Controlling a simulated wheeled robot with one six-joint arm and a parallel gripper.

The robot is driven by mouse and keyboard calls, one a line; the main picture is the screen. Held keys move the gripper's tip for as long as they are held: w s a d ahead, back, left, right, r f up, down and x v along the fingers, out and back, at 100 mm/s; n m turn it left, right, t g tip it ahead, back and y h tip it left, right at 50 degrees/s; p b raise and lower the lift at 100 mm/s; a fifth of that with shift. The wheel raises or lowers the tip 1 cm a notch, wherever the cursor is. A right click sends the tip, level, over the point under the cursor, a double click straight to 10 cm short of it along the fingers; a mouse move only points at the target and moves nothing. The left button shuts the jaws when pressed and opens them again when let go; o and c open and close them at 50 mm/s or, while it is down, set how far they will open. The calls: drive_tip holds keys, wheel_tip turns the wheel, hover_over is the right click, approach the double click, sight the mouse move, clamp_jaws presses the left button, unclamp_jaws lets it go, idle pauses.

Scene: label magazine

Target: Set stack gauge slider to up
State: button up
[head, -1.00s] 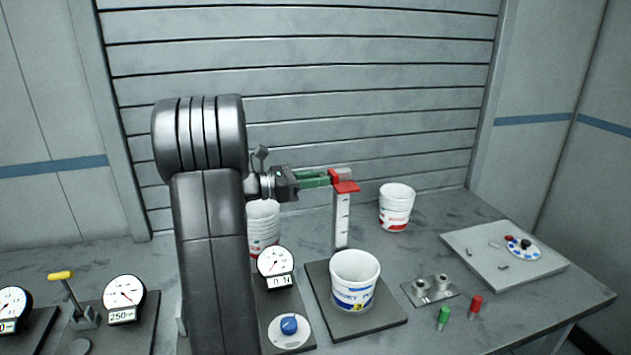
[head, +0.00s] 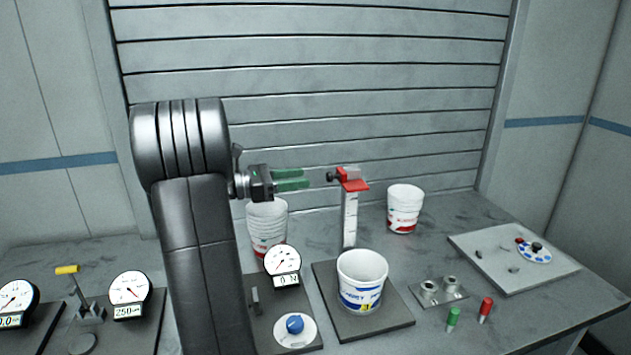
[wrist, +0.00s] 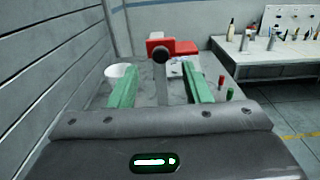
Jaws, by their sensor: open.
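The stack gauge is an upright white scale post (head: 350,222) behind a white bucket (head: 361,284). Its red slider (head: 354,184) sits at the top end of the post, with a dark knob (head: 331,177) sticking out to the left. My gripper (head: 307,179) has green fingers and is open and empty. It is level with the knob, just left of it, with a small gap. In the wrist view the red slider (wrist: 184,47) and its round dark knob (wrist: 160,55) show ahead, between and beyond the fingertips (wrist: 158,68).
A stack of white cups (head: 266,230) stands behind my arm, and another white cup (head: 404,208) at the back right. A dial gauge (head: 283,260) and a blue knob (head: 295,324) are front left. Green (head: 453,318) and red (head: 486,307) pegs are front right.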

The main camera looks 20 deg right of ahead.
sight(327, 178)
drive_tip(key=a+b, duration=0.1)
drive_tip(key=a, duration=0.5)
drive_tip(key=shift+w+a, duration=0.2)
drive_tip(key=shift+a, duration=0.1)
drive_tip(key=shift+d, duration=0.1)
drive_tip(key=d+p, duration=0.1)
drive_tip(key=d, duration=0.3)
drive_tip(key=d+p, duration=0.1)
drive_tip(key=d, duration=0.8)
drive_tip(key=shift+s+d+f+p, duration=0.25)
drive_tip(key=shift+s+d+p, duration=0.15)
drive_tip(key=shift+a+f, duration=0.1)
drive_tip(key=shift+f, duration=0.3)
drive_tip(key=shift+r, duration=0.15)
